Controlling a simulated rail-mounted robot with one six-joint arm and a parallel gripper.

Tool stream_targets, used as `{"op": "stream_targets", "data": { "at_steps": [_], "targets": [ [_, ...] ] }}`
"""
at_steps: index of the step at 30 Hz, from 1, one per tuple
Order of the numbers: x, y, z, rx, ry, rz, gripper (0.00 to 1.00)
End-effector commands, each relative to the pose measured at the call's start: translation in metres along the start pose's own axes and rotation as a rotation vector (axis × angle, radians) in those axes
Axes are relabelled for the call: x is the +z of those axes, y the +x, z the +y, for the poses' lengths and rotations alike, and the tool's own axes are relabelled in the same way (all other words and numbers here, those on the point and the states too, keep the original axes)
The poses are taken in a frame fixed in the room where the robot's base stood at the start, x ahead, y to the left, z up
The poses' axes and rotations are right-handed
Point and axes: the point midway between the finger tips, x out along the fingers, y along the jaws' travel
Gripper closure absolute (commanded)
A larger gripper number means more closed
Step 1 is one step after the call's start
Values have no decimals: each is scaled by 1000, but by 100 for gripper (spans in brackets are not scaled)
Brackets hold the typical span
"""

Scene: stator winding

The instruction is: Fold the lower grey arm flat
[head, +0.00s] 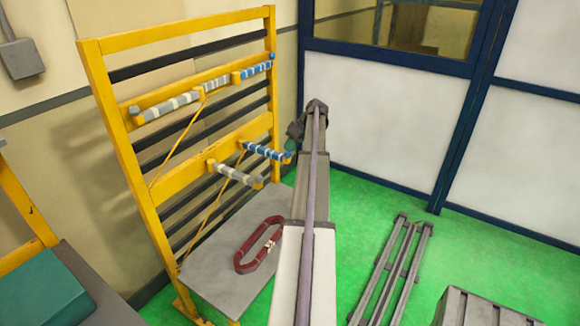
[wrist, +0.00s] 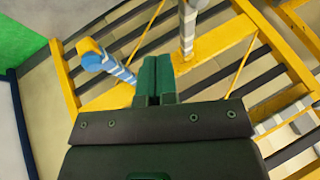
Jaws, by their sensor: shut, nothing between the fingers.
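The lower grey arm (head: 237,175) has grey and white bands and sticks out from the lower yellow crossbar of the rack. It also shows in the wrist view (wrist: 187,27), cut off by the top edge. The lower blue-and-white arm (head: 265,150) sticks out beside it, and in the wrist view (wrist: 106,64) it lies left of the fingers. My gripper (head: 291,145) is by the tip of the blue arm, partly hidden by my own arm. Its green fingers (wrist: 154,82) are together and empty, apart from the grey arm.
Upper grey (head: 170,105) and blue (head: 254,70) banded arms lie along the upper crossbar. A grey tabletop (head: 215,285) below carries a dark red oblong ring (head: 259,246). A grey frame (head: 395,270) lies on the green floor at right.

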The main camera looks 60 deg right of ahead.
Motion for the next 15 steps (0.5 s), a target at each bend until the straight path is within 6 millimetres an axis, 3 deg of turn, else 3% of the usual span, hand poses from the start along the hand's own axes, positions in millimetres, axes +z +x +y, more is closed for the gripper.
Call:
{"op": "stream_targets", "data": {
  "at_steps": [10,15],
  "targets": [
    [1,4,0,1,-1,-1,100],
    [3,24,2,2,-1,-2,100]
  ]
}}
